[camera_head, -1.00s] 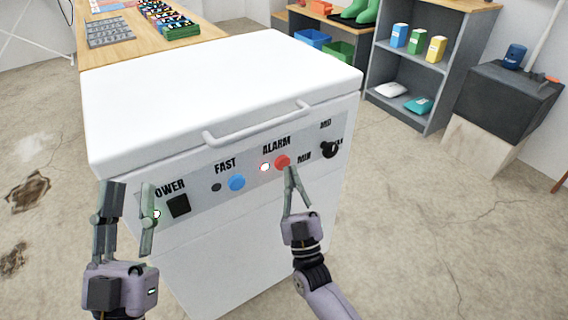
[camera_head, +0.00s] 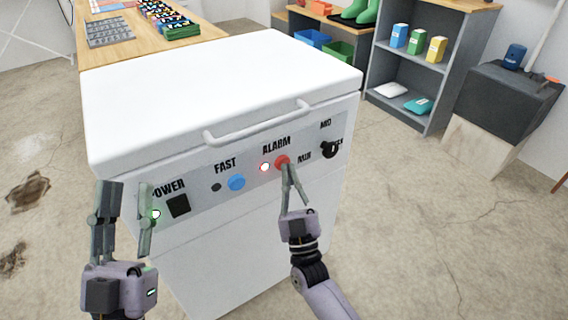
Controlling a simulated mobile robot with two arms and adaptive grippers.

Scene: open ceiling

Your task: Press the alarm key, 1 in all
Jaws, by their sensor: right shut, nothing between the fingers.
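The red alarm key (camera_head: 282,161) is on the front panel of the white chest freezer (camera_head: 215,95), under the ALARM label. My left gripper (camera_head: 126,188) is open and empty in front of the panel's left end, near the POWER label.
The panel also holds a black power switch (camera_head: 178,205), a blue FAST button (camera_head: 236,183) and a black knob (camera_head: 330,150). The freezer's handle (camera_head: 258,124) sticks out above the alarm key. Bare floor lies to the right.

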